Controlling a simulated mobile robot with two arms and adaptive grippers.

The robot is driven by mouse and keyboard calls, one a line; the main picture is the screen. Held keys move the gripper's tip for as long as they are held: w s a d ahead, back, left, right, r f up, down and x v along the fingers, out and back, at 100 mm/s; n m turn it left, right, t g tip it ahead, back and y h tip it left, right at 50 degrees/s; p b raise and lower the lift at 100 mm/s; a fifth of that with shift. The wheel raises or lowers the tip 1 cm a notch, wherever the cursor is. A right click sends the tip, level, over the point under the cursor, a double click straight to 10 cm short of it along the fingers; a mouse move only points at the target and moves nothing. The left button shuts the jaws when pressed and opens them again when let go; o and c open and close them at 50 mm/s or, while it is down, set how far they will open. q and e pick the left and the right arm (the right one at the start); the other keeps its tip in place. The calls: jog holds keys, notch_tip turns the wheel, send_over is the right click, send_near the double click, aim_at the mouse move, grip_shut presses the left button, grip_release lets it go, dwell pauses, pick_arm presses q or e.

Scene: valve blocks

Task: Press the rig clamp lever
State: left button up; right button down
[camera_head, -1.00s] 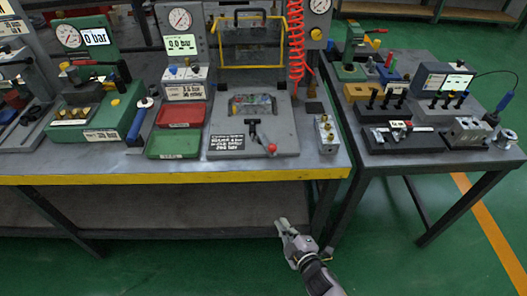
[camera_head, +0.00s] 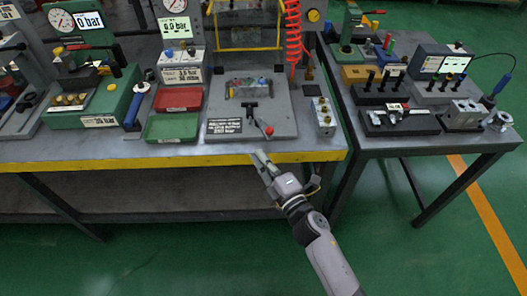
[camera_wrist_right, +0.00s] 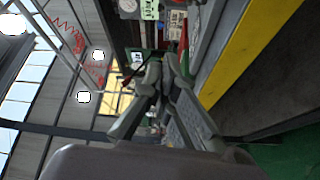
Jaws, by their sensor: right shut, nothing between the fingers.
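The rig clamp lever is a dark lever with a red knob (camera_head: 269,130) at the front of a grey rig plate (camera_head: 222,112) on the main bench. A grey block with small coloured parts (camera_head: 250,88) sits on the plate behind the lever. My right gripper (camera_head: 261,157) is shut and empty at the bench's yellow front edge, in front of the lever and apart from it. My left gripper is not in view.
The yellow bench edge (camera_head: 130,161) runs close by my right gripper. Red (camera_head: 178,99) and green (camera_head: 172,127) trays stand left of the plate, and a metal valve block (camera_head: 322,117) stands right. A red coiled hose (camera_head: 293,35) hangs behind. A second table (camera_head: 470,145) stands at right.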

jog(key=w+p, duration=0.1)
jog(key=w, duration=0.7)
jog(key=shift+f, duration=0.15)
jog(key=shift+s+d, duration=0.1)
jog(key=shift+d, duration=0.1)
jog(key=shift+d+n+y, duration=0.25)
jog(key=shift+n+y, duration=0.15)
